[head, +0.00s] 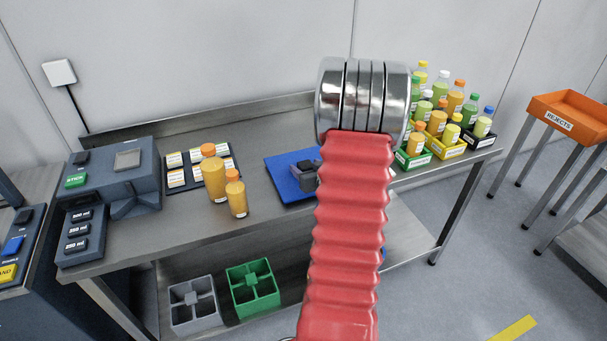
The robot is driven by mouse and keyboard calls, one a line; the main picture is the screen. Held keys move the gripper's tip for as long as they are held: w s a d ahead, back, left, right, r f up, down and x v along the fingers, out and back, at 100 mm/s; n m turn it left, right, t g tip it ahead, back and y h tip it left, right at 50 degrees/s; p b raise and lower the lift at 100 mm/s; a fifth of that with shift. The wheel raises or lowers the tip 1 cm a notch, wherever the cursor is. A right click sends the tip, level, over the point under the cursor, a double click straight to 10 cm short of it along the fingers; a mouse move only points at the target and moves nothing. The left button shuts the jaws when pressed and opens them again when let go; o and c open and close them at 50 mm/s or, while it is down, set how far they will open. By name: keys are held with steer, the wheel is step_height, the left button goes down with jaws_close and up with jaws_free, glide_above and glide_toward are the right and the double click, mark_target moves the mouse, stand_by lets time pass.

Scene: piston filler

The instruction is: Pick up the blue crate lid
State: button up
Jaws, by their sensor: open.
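A flat blue panel (279,177), which looks like the blue crate lid, lies on the steel table right of the middle. Its right part is hidden behind my red arm. A dark grey block (304,175) that appears to be the visible part of my gripper is over the panel's right side. My arm covers the rest of it, so I cannot see both fingertips or whether they touch the panel. My gripper is open, and I see nothing held in it.
Two orange juice bottles (214,175) stand left of the panel, before a dark label tray (178,170). A control box (128,175) is at left. Bottles in small crates (412,161) crowd the right end. Grey (194,308) and green (253,289) crates sit below.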

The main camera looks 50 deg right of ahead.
mark_target(307, 167)
steer(key=shift+c, duration=0.2)
stand_by(0.3)
steer(key=c, duration=1.3)
steer(key=shift+o, duration=0.2)
steer(key=shift+r, duration=0.1)
step_height(307, 167, up, 18)
stand_by(0.5)
